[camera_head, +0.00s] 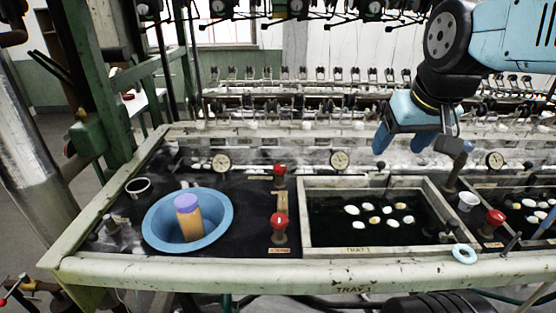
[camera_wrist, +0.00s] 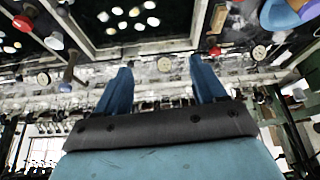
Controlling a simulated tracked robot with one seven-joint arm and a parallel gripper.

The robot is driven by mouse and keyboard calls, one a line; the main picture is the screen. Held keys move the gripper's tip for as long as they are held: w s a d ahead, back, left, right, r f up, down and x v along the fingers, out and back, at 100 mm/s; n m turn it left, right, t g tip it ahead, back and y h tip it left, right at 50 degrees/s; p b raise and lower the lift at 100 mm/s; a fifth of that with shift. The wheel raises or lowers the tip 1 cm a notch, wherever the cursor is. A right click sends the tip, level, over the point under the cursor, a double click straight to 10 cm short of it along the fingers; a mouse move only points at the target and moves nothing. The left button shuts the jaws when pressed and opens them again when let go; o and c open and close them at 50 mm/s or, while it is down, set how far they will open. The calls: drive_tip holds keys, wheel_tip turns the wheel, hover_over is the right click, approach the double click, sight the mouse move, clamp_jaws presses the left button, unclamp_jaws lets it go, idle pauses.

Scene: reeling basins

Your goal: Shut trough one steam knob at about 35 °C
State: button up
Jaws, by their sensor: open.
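Two red knobs stand left of trough one, a front one (camera_head: 279,222) and a rear one (camera_head: 280,171). The rear one also shows in the wrist view (camera_wrist: 214,51). I cannot read which is the steam knob. Trough one (camera_head: 305,215), marked TRAY 1, holds dark water with several pale cocoons. A round dial (camera_head: 340,159) stands behind it; its reading is too small to tell. My gripper (camera_head: 399,148) is open and empty above the trough's back right, apart from the knobs. Its two blue fingers are spread in the wrist view (camera_wrist: 162,78).
A blue basin (camera_head: 155,236) with an orange, purple-topped cylinder (camera_head: 188,218) sits at left. A pale blue ring (camera_head: 464,253) lies on the front rim. Reeling machinery spans the back.

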drive_tip(key=w+a, duration=0.1)
drive_tip(key=w, duration=0.2)
drive_tip(key=w+a+n+g, duration=0.1)
drive_tip(key=w, duration=0.2)
drive_tip(key=w+a+r+n, duration=0.1)
drive_tip(key=w, duration=0.2)
drive_tip(key=shift+w+a+r, duration=0.1)
drive_tip(key=n+g, duration=0.4)
drive_tip(key=n, duration=0.2)
hover_over(279, 166)
wheel_tip(279, 166, down, 13)
wheel_tip(279, 166, down, 13)
drive_tip(key=shift+f, duration=0.1)
drive_tip(key=c, duration=1)
